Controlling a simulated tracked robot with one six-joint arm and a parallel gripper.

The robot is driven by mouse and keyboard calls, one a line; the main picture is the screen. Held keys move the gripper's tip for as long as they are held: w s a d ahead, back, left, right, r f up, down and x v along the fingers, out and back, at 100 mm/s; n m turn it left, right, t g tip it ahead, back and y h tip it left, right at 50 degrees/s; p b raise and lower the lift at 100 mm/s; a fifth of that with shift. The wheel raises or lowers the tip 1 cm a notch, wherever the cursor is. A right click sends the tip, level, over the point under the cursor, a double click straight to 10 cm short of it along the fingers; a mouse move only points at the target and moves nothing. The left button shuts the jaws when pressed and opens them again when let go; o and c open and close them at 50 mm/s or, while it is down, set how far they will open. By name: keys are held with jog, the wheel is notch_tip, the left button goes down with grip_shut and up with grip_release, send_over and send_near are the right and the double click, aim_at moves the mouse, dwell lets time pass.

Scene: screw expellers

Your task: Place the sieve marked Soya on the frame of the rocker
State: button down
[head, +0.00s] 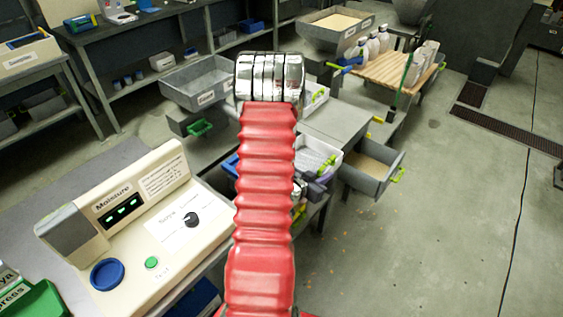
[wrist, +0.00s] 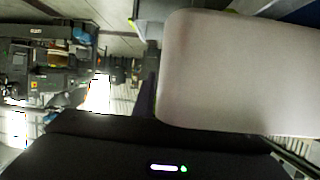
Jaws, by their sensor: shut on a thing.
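My gripper (head: 317,186) is partly hidden behind my red arm in the head view, with only dark parts showing low beside it. It is shut on a pale, white-rimmed thing that looks like a sieve (head: 318,157), with a greyish inside. In the wrist view a large pale panel with rounded corners (wrist: 235,75) fills the upper right, close above my dark gripper body. I cannot read any Soya mark on it. The frame of the rocker cannot be told apart for certain; my arm covers part of that area.
A cream moisture meter (head: 150,220) stands at the front left. A grey labelled tray (head: 200,85) is left of my arm, and a grey drawer (head: 372,170) with yellow-green handles is to the right. A wooden pallet (head: 395,70) holds white bottles.

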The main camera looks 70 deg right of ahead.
send_near(304, 161)
jog(key=d, duration=0.4)
jog(key=shift+w+d+r, duration=0.2)
jog(key=shift+d+r, duration=0.2)
jog(key=shift+w+d, duration=0.1)
jog(key=shift+w, duration=0.1)
jog(key=shift+w+d+f, duration=0.1)
jog(key=shift+w+f, duration=0.1)
jog(key=shift+f, duration=0.65)
jog(key=shift+w+d+f, duration=0.1)
jog(key=shift+w+f, duration=0.1)
jog(key=shift+f, duration=0.7)
jog(key=c, duration=1.8)
grip_release()
jog(key=shift+a, duration=0.1)
jog(key=shift+o, duration=0.2)
jog(key=shift+a, duration=0.1)
